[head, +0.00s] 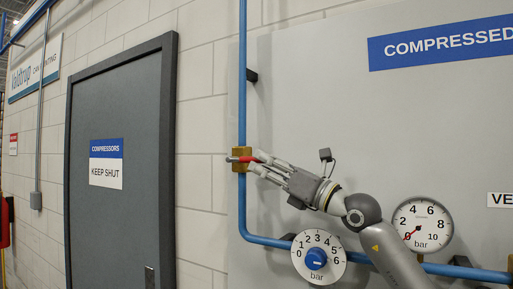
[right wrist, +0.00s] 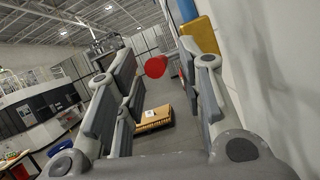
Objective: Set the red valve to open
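The red valve handle (head: 262,156) lies level across the brass valve body (head: 241,165), at a right angle to the upright blue pipe (head: 242,90). My right gripper (head: 256,163) is at the handle's right part, its fingers pointing left toward the valve. In the right wrist view the fingers (right wrist: 158,62) stand apart, open. The red handle's rounded end (right wrist: 156,66) shows in the gap between them, apparently not clamped. The brass body (right wrist: 200,34) is beside the right finger. My left gripper is in neither view.
The blue pipe bends right below the valve, past a blue-knobbed dial (head: 316,258). A pressure gauge (head: 422,225) has its needle near 0. A grey door (head: 122,200) is at left. The grey wall panel (head: 330,90) is close behind my arm.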

